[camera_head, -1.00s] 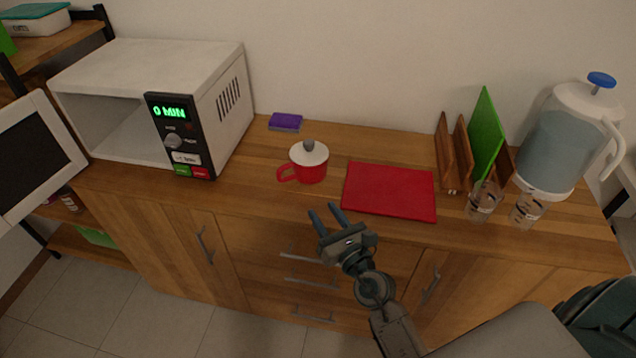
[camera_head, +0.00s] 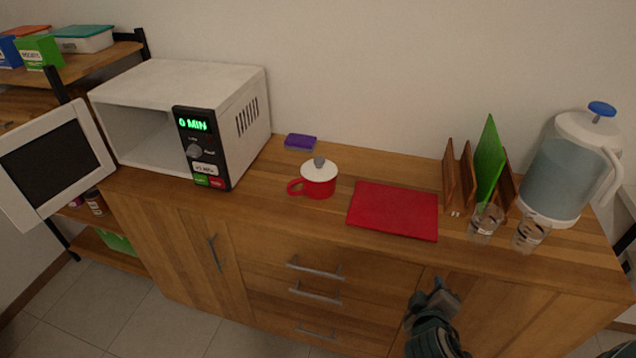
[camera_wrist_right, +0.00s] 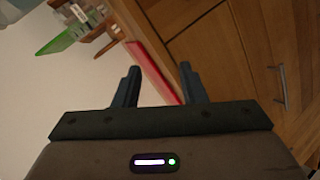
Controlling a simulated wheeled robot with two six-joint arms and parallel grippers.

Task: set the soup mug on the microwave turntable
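The red soup mug (camera_head: 318,180) with a white lid and grey knob stands upright on the wooden counter, its handle to the left. The white microwave (camera_head: 185,80) stands at the left with its door (camera_head: 50,160) swung wide open; its display reads 0 MIN. The turntable inside cannot be made out. My right gripper (camera_head: 432,290) is low in front of the cabinet, away from the mug. In the right wrist view its two fingers (camera_wrist_right: 158,85) are apart with nothing between them. My left gripper is not in view.
A red cutting board (camera_head: 393,210) lies right of the mug. A purple sponge (camera_head: 300,142) lies behind it. A wooden rack (camera_head: 463,180) with a green board, glasses (camera_head: 485,223) and a water jug (camera_head: 560,165) stand at the right. Counter left of the mug is clear.

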